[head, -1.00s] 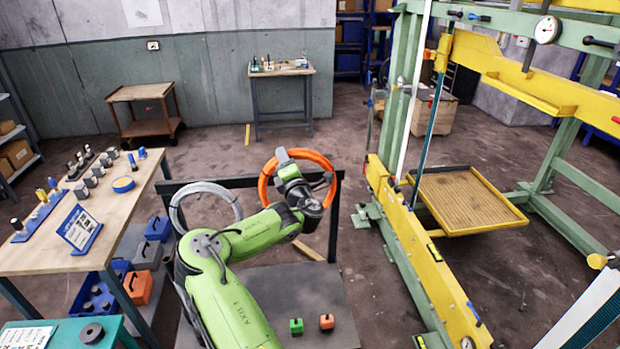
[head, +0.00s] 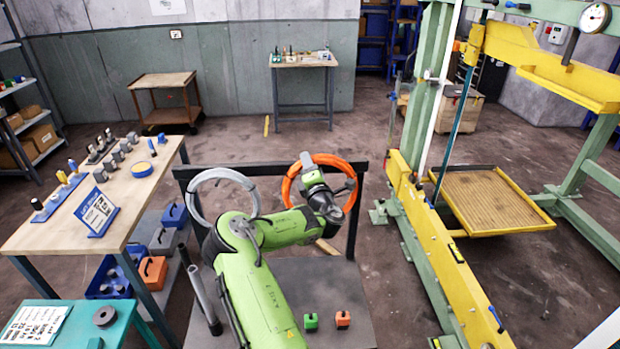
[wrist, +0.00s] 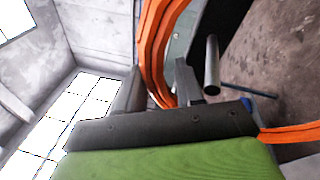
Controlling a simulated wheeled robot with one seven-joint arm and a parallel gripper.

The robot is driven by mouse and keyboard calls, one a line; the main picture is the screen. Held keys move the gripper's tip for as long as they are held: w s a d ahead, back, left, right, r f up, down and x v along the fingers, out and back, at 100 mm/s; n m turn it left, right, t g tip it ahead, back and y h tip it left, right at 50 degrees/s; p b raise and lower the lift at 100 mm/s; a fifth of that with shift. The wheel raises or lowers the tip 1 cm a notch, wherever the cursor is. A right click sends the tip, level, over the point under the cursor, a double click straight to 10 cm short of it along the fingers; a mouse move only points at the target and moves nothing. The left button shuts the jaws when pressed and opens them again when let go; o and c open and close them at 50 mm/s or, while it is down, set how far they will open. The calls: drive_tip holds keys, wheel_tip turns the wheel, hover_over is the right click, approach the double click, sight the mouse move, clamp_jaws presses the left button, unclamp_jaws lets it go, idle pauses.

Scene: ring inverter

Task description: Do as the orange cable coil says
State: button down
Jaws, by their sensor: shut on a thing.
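The orange cable coil (head: 352,170) is a thick ring, upright in the head view at the right end of a dark rack (head: 272,178). The wrist view shows the orange strands (wrist: 158,40) passing between my gripper's dark fingers (wrist: 158,88). A grey peg (wrist: 212,65) stands close beside the fingers. I cannot tell whether the ring still touches the rack. No writing on the coil can be read.
A grey coil (head: 195,197) hangs at the rack's left. A workbench (head: 50,240) stands left, a yellow-green press frame (head: 430,230) right. Open floor lies behind the rack.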

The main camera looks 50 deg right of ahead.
drive_tip(key=shift+f, duration=1.15)
drive_tip(key=shift+f+b, duration=0.25)
drive_tip(key=shift+b, duration=0.1)
drive_tip(key=c, duration=0.7)
unclamp_jaws()
